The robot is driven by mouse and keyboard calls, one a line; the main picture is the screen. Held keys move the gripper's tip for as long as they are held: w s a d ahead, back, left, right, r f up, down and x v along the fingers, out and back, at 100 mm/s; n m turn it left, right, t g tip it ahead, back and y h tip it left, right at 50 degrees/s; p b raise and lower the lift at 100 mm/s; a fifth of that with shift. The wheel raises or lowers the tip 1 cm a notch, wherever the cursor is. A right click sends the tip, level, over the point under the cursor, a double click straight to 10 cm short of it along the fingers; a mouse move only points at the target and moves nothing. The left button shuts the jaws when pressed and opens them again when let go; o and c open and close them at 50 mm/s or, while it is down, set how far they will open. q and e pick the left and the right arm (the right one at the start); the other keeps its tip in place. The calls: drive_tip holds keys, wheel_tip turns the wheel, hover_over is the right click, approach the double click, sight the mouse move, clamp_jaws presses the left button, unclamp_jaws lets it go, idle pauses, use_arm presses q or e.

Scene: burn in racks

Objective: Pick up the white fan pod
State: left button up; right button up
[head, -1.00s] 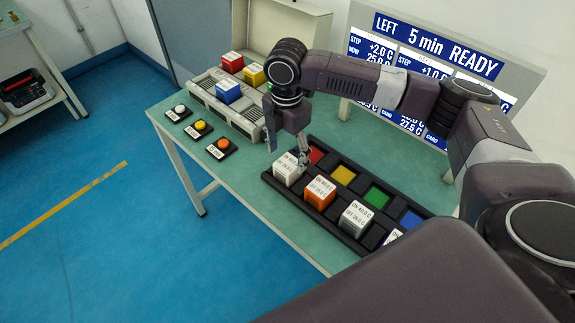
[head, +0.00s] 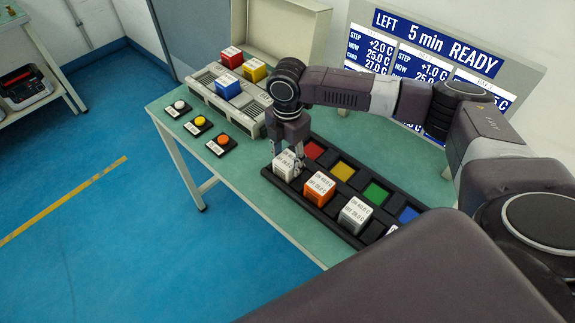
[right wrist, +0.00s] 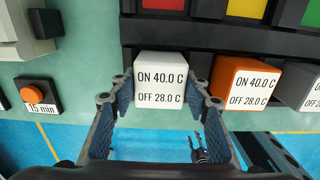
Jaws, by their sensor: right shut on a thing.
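The white fan pod (head: 284,168) is a white cube labelled "ON 40.0 C / OFF 28.0 C". It sits at the left end of the front row of the black tray (head: 330,224). It also shows in the right wrist view (right wrist: 161,80). My right gripper (head: 287,160) is over it from above, its two fingers on opposite sides of the pod and shut on it. The right wrist view shows the gripper (right wrist: 160,100) with a finger pad at each side of the cube.
An orange pod (head: 318,188) stands close beside the white one, then a grey-white pod (head: 354,215). The tray's back row has coloured squares. Behind left, a rack (head: 240,120) holds red, yellow and blue cubes. Three buttons (head: 200,123) lie on the table's left; a display (head: 440,60) stands behind.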

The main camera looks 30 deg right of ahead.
sight(287, 159)
drive_tip(key=shift+c, duration=1.2)
drive_tip(key=shift+r, duration=0.1)
wheel_tip(287, 159, up, 20)
drive_tip(key=b, duration=0.1)
